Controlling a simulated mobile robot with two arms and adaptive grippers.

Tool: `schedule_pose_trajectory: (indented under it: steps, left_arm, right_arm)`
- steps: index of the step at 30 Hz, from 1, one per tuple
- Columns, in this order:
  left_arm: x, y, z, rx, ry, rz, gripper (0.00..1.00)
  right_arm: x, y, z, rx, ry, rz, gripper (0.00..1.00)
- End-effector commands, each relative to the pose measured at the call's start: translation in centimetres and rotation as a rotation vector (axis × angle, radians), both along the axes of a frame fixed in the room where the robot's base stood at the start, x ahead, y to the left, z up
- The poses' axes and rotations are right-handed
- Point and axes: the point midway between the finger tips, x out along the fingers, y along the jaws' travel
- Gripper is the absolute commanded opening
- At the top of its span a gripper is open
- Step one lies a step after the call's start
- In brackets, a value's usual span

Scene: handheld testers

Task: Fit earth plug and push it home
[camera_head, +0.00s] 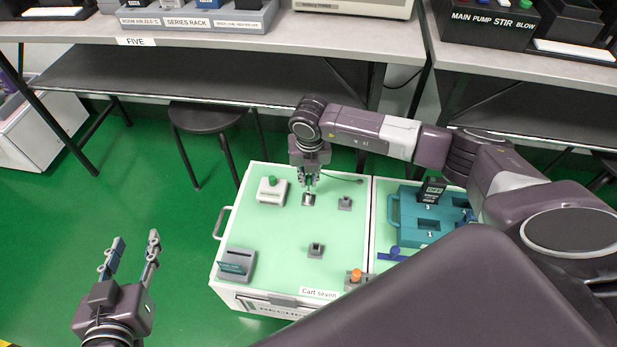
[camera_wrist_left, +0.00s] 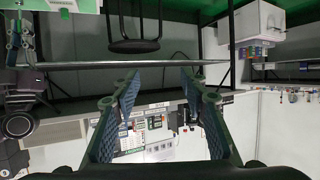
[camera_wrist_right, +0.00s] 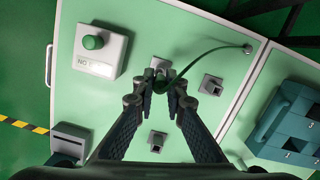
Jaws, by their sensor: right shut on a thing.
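My right gripper (camera_head: 309,184) points down over the pale green cart top (camera_head: 280,230). It is shut on the green earth plug (camera_wrist_right: 159,84), which is mostly hidden between the fingers. A thin green cable (camera_wrist_right: 205,52) arcs from the plug to a round fitting (camera_wrist_right: 247,48) on the cart top. A metallic socket (camera_head: 308,200) is directly below the right fingertips; it also shows behind the plug in the right wrist view (camera_wrist_right: 167,73). I cannot tell how deep the plug sits. My left gripper (camera_head: 133,245) is open and empty, off the cart's left side.
A white box with a green button (camera_head: 272,191) stands left of the socket. Small grey blocks (camera_head: 345,203) (camera_head: 316,250) stand right and nearer. A grey slotted box (camera_head: 237,263) is near left, a teal holder (camera_head: 415,235) at right.

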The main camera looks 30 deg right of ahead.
Motion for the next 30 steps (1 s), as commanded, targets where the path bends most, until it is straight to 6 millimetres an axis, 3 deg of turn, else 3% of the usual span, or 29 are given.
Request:
schedule_pose_trajectory:
  steps: [14,30]
  left_arm:
    - [0.1,0.0,0.3,-0.003,-0.015,0.001,0.40]
    - [1.0,-0.3,2.0,-0.016,-0.084,-0.004,0.40]
  right_arm:
    - [0.0,0.0,-0.2,0.000,0.000,0.000,0.00]
    - [0.0,0.0,-0.5,0.000,0.000,0.000,0.00]
